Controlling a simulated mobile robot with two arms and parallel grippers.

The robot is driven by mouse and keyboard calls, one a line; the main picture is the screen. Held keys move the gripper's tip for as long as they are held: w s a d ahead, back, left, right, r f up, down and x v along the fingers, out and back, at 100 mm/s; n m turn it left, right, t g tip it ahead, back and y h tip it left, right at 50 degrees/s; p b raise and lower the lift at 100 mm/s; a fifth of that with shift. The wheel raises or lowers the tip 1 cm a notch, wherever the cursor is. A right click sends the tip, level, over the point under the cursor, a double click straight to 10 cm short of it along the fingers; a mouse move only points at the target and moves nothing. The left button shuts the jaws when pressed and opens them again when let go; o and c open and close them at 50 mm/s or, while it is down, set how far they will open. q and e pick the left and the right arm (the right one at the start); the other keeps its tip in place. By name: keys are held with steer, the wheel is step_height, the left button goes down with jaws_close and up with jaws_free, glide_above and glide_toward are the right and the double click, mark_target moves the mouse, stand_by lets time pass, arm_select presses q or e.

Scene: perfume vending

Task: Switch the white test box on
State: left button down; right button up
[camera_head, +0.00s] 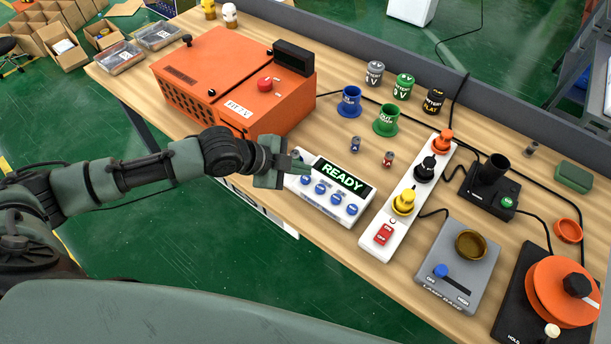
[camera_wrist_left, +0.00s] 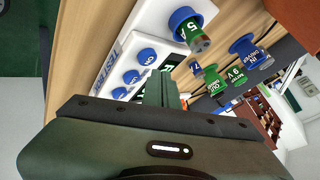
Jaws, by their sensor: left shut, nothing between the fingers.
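The white test box (camera_head: 328,205) lies near the table's front edge in the head view. Its dark display (camera_head: 343,179) shows "READY" in lit green letters. Several blue round buttons line its front part. My left gripper (camera_head: 301,167) is shut and empty at the box's upper left end and hides part of that corner. In the left wrist view, the shut fingers (camera_wrist_left: 161,88) cover part of the white box (camera_wrist_left: 150,36) and its display. A green "5 A" piece (camera_wrist_left: 193,29) stands in a blue collar on the box. Contact cannot be told. My right gripper is not in view.
An orange case (camera_head: 235,85) stands left behind the box. A white power strip (camera_head: 400,222) with coloured plugs and a red switch lies to the right. Blue (camera_head: 349,102) and green (camera_head: 386,121) holders and two small pieces stand behind.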

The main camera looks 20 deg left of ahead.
mark_target(302, 180)
arm_select(q)
steer(key=shift+r+p, duration=2.4)
steer(key=shift+r, duration=0.15)
steer(key=shift+f, duration=0.1)
